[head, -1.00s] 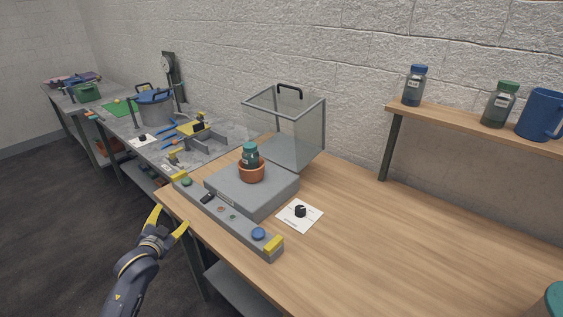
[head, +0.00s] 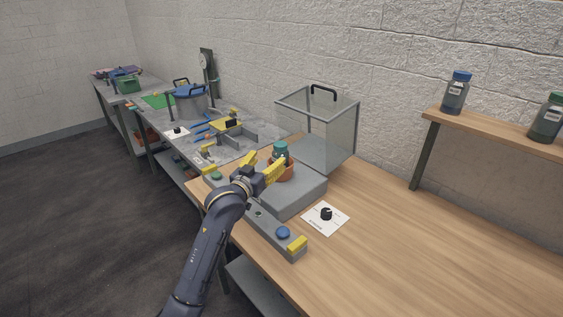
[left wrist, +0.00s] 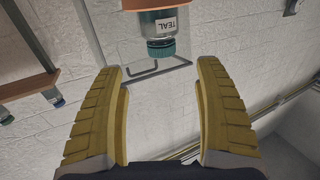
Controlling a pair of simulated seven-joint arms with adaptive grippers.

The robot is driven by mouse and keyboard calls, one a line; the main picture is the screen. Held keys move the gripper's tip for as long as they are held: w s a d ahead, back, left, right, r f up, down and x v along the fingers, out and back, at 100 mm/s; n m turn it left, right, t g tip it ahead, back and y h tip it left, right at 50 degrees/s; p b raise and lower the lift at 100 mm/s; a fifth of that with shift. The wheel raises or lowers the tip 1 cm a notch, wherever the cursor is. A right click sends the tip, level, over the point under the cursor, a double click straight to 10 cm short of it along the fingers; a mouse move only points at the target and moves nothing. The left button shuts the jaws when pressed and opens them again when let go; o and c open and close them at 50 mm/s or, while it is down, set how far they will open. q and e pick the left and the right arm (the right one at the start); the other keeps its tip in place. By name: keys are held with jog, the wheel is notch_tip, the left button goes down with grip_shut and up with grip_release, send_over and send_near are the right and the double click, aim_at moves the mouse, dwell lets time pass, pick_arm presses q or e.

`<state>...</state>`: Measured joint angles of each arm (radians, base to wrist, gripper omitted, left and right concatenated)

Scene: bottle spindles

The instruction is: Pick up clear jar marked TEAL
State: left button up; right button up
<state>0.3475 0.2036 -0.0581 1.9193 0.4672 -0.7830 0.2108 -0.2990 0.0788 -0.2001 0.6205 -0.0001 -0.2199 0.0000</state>
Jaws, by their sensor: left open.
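The clear jar (head: 281,155) with a teal lid stands upright in a terracotta pot (head: 287,173) on a grey block. Part of the pot is hidden behind the fingers in the head view.
A clear box with a black handle (head: 323,92) stands behind the pot. A control strip with a blue button (head: 283,232) runs along the front, and a black knob (head: 326,213) sits on a white card. Blue-lidded (head: 455,92) and green-lidded (head: 546,118) jars stand on the shelf.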

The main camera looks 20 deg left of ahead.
aim_at(277, 148)
pick_arm(q)
jog(key=shift+w+d, duration=0.25)
jog(key=shift+w, duration=1.5)
jog(key=shift+w+d, duration=0.2)
jog(key=shift+w, duration=1.6)
jog(key=shift+w+d, duration=0.25)
jog(key=shift+w, duration=1.5)
jog(key=shift+r, duration=0.1)
grip_shut()
